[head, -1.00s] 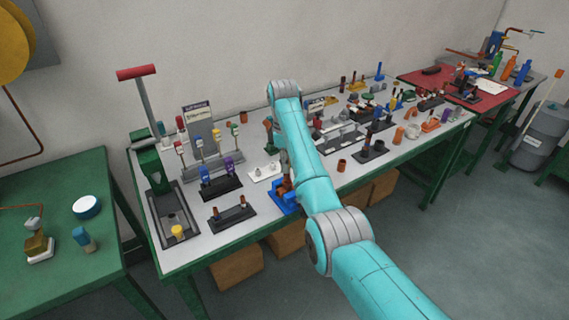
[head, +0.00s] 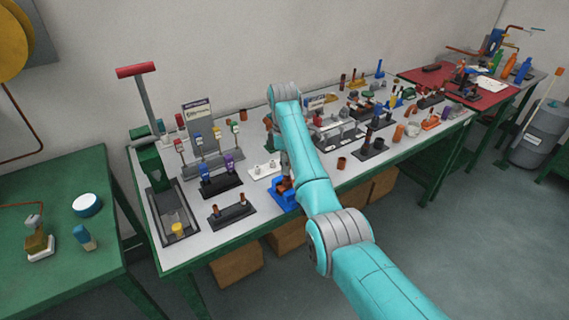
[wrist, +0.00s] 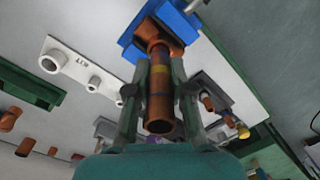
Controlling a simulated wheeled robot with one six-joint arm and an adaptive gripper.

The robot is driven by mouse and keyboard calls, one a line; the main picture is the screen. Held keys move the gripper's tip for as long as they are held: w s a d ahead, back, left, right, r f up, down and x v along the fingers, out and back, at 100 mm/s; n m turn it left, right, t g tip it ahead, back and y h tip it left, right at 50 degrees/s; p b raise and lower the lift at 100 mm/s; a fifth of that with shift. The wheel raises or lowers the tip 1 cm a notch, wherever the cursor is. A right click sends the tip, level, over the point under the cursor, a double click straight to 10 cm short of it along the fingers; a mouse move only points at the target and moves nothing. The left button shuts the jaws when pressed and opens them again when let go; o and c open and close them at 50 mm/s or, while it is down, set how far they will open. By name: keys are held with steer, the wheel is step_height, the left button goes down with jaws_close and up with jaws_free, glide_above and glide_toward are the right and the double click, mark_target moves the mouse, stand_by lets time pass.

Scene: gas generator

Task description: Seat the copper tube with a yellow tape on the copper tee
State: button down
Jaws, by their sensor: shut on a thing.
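The tube's open lower end faces the camera. Its far end is at the copper tee (wrist: 172,50), in line with it or touching; I cannot tell how deep it sits. The tee rests in a blue holder (wrist: 178,17). In the head view the blue holder (head: 284,200) stands at the table's front edge, and my arm hides most of the gripper and tube.
A white block with pegs (head: 262,171) stands just behind the blue holder. A black rack with short copper tubes (head: 231,215) is to its left. Fixtures crowd the table behind.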

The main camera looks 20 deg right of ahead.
steer(key=shift+f, duration=0.7)
steer(key=c, duration=0.9)
jaws_free()
steer(key=shift+c, duration=0.2)
steer(key=r, duration=0.7)
steer(key=shift+w+a+r, duration=0.1)
steer(key=shift+w+r, duration=0.1)
steer(key=shift+w, duration=0.15)
